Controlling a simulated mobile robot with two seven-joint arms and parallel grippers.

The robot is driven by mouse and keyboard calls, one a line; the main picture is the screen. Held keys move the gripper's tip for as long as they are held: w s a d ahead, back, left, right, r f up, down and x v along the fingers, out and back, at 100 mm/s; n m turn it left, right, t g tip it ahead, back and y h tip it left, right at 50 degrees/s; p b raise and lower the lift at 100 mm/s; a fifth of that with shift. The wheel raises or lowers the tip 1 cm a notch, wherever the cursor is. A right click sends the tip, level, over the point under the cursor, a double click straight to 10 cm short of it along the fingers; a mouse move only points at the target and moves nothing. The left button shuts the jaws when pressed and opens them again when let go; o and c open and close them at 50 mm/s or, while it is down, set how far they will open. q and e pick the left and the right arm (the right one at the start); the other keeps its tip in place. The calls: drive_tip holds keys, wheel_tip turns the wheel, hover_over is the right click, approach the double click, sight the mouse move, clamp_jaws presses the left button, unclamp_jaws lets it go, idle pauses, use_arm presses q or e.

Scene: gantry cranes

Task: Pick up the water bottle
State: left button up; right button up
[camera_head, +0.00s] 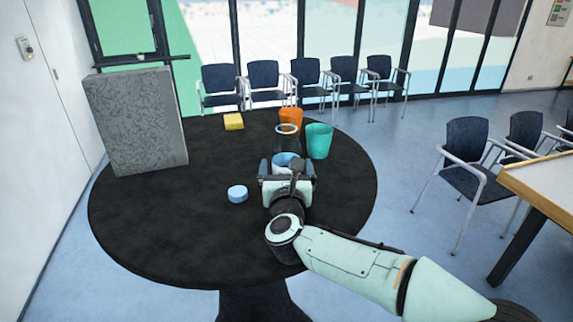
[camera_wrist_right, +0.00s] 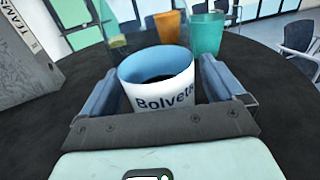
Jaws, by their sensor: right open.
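I cannot clearly make out a water bottle. A see-through vessel with a pale ring-shaped rim (camera_head: 287,129) stands on the table behind my right gripper and could be it; its lower part is hidden. A white cup with a blue inside and dark lettering (camera_wrist_right: 160,97) is between the fingers of my right gripper (camera_wrist_right: 163,72) in the wrist view. In the head view the cup's blue inside (camera_head: 287,159) shows just beyond my right gripper (camera_head: 287,168). That gripper is open, with a finger on either side of the cup. My left gripper is out of view.
The round black table (camera_head: 150,235) also carries an orange cup (camera_head: 291,117), a teal cup (camera_head: 319,141), a yellow block (camera_head: 233,121), a light blue round piece (camera_head: 237,194) and a tall grey block (camera_head: 135,120). The table's left and front areas are mostly clear.

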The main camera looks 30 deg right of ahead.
drive_tip(key=c, duration=1.2)
drive_tip(key=shift+r, duration=0.15)
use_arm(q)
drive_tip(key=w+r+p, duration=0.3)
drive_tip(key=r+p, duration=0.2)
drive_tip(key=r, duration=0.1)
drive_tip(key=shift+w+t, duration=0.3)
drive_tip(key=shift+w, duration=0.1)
use_arm(e)
wheel_tip(320, 180, up, 19)
drive_tip(key=shift+a+r, duration=0.15)
drive_tip(key=shift+r, duration=0.05)
